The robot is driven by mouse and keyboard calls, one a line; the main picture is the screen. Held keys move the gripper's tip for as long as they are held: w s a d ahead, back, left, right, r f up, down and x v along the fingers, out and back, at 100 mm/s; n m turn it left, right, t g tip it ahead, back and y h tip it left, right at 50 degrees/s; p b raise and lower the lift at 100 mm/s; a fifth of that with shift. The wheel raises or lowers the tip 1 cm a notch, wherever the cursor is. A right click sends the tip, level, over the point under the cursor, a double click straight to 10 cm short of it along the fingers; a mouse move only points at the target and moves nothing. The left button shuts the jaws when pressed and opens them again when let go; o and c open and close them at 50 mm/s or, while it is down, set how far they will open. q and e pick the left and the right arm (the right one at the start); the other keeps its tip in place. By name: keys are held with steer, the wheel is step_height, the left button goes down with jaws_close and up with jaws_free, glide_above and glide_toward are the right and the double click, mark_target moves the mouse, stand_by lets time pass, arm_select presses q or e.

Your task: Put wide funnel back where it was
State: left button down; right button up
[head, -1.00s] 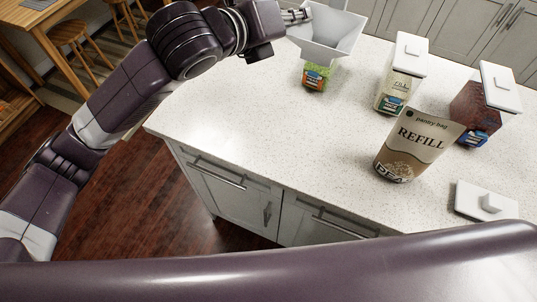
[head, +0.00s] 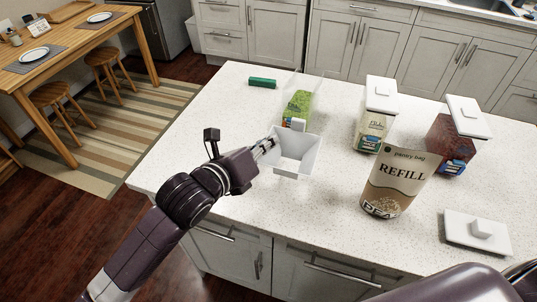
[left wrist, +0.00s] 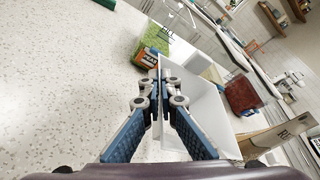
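The wide funnel (head: 297,158) is a white, square, flared piece in front of the clear jar with green contents (head: 297,107). My left gripper (head: 266,146) is shut on a tab at the funnel's side. In the left wrist view the fingers (left wrist: 160,97) close on the white funnel (left wrist: 203,118), just right of them. I cannot tell exactly how high the funnel is above the counter. The open jar stands upright behind it, also showing in the left wrist view (left wrist: 147,50). My right gripper is not in view.
On the white counter (head: 215,130) stand a pantry refill bag (head: 400,180), two white-lidded jars (head: 375,115) (head: 448,138) and a loose white lid (head: 477,232). A green cylinder (head: 262,82) lies at the back left. The counter's left part is clear.

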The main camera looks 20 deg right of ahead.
arm_select(q)
step_height(320, 180, down, 5)
steer(key=shift+r, duration=0.1)
steer(key=c, duration=2.7)
jaws_free()
steer(key=shift+f, duration=0.25)
steer(key=o, duration=0.5)
steer(key=shift+o, duration=0.2)
steer(key=shift+r, duration=0.2)
steer(key=b+v, duration=0.1)
steer(key=v, duration=1.1)
steer(key=shift+a+f, duration=0.1)
